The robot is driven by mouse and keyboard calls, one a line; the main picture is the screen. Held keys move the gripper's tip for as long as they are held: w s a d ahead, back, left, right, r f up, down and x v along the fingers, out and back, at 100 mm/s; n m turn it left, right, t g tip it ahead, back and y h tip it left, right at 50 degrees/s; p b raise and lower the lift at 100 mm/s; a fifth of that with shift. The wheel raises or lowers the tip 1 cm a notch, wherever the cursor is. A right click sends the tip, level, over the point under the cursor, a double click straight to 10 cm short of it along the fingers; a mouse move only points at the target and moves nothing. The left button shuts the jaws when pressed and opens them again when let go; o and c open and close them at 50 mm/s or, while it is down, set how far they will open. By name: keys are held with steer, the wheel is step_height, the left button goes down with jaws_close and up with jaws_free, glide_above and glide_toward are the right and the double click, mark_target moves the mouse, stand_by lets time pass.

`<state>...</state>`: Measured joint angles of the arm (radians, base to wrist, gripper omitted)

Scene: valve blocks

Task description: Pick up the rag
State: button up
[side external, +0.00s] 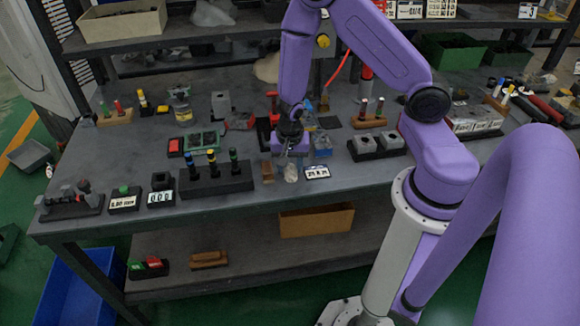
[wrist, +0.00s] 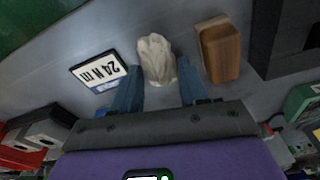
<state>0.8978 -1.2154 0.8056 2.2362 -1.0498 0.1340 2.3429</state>
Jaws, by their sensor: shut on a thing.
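The rag (wrist: 157,56) is a crumpled cream-white cloth. In the wrist view it sits between the two blue fingers of my gripper (wrist: 158,70), which is shut on it. In the side external view the rag (side external: 291,174) shows as a small pale lump near the front edge of the bench, just below my gripper (side external: 291,161), which points down. Whether the rag still touches the bench top is hard to tell.
A brown wooden block (side external: 267,172) stands close on one side of the rag, and a "24 N m" label plate (side external: 317,173) lies on the other. A dark block with several upright pegs (side external: 217,180) stands to the left. A blue part (side external: 322,146) is just behind.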

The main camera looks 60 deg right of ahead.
mark_target(290, 164)
steer(key=shift+r, duration=0.1)
steer(key=shift+r, duration=4.9)
steer(key=o, duration=0.5)
steer(key=c, duration=0.4)
steer(key=w+d+n, duration=0.2)
steer(key=n, duration=0.1)
steer(key=shift+w+f+n, duration=0.1)
steer(key=shift+w+n, duration=0.15)
steer(key=shift+n, duration=0.05)
steer(key=w+d+n, duration=0.2)
steer(key=d+n, duration=0.1)
steer(key=n, duration=0.2)
steer(key=w+d+n+y, duration=0.1)
steer(key=w+d+n, duration=0.1)
steer(key=n, duration=0.3)
steer(key=w+d+n+y, duration=0.1)
steer(key=w+d+n, duration=0.2)
steer(key=w+n, duration=0.1)
steer(key=shift+w+d+f+n, duration=0.2)
steer(key=shift+d+f+n, duration=0.1)
steer(key=shift+n, duration=0.3)
